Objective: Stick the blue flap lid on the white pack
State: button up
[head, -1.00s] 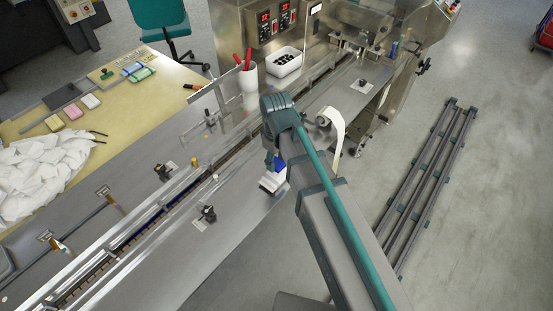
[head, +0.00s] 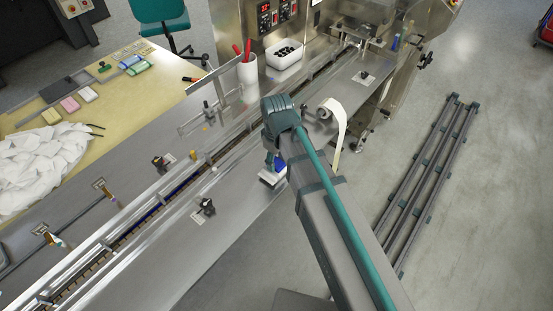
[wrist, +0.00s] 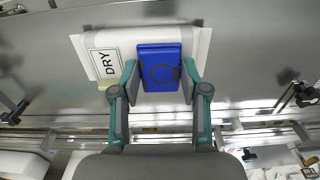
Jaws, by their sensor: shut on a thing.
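The blue flap lid (wrist: 158,62) is between the two fingertips of my gripper (wrist: 159,74) in the wrist view, and the gripper is shut on it. The white pack (wrist: 202,44) lies behind and below the lid, with a DRY label (wrist: 105,64) to the lid's left. The lid overlaps the pack's middle in this view; whether they touch I cannot tell. In the head view my gripper (head: 274,162) hangs over the white pack (head: 271,179) on the bench. The lid shows there as a small blue patch (head: 280,164), and my arm hides part of both.
A guide rail and conveyor channel (head: 150,215) run diagonally past the pack on its left. A small black clamp (head: 206,207) stands nearby. A white paper roll (head: 328,112) is to the right. A white cup (head: 247,71) and white bin (head: 284,64) stand farther back.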

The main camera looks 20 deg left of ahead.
jog(key=shift+f, duration=0.3)
dwell(1.2)
jog(key=o, duration=0.8)
notch_tip(320, 180, up, 12)
dwell(0.6)
dwell(0.3)
